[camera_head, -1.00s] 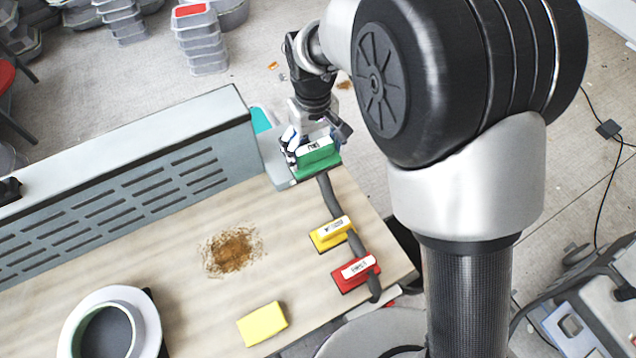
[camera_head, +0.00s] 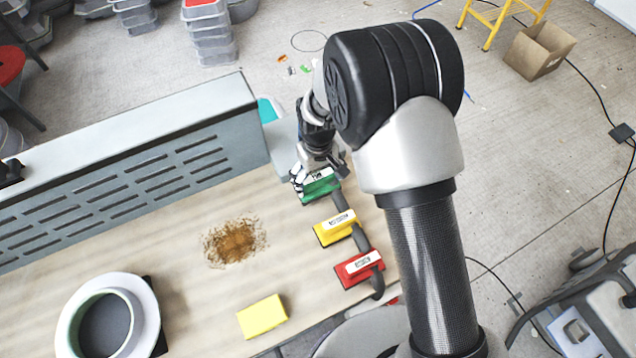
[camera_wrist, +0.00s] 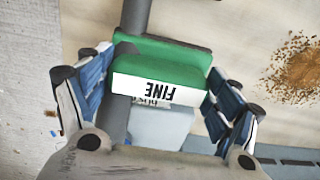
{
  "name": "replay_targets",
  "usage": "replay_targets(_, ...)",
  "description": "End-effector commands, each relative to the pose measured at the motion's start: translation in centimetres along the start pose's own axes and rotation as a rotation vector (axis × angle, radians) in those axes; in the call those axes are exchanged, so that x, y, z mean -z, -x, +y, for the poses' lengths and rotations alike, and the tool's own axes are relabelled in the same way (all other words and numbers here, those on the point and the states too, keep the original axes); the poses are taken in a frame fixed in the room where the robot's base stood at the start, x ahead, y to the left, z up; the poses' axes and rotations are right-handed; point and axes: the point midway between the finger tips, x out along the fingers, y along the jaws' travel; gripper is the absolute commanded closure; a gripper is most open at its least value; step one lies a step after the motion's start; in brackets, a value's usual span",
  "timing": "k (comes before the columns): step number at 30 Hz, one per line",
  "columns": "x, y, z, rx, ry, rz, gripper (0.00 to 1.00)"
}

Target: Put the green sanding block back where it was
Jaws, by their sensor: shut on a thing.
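The green sanding block (camera_head: 322,188) is in my gripper (camera_head: 318,178), at the far end of the row with the yellow and red blocks. In the wrist view the green block (camera_wrist: 163,68) sits between my two blue-padded fingers, its white label reading "FINE" upside down. My gripper (camera_wrist: 162,85) is shut on it. A dark grey strip (camera_head: 358,238) runs along the row and passes beneath the green block. I cannot tell whether the block touches the bench or hangs just above it.
The yellow block (camera_head: 334,228) and red block (camera_head: 359,268) stand nearer along the strip. A brown dust pile (camera_head: 235,242), a yellow sponge (camera_head: 262,316) and a white ring (camera_head: 148,310) are on the bench (camera_head: 200,290). A grey slotted panel (camera_head: 130,185) borders its far side.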

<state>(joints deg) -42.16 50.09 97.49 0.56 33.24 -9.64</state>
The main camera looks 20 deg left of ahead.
Motion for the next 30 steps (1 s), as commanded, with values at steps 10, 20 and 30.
replay_targets(10,0.0,-3.0,0.0,0.000,0.000,-0.001,0.39)
replay_targets(20,0.0,-3.3,0.0,0.000,0.000,-0.002,0.11)
replay_targets(30,0.0,-3.3,0.0,0.000,0.000,-0.002,0.00)
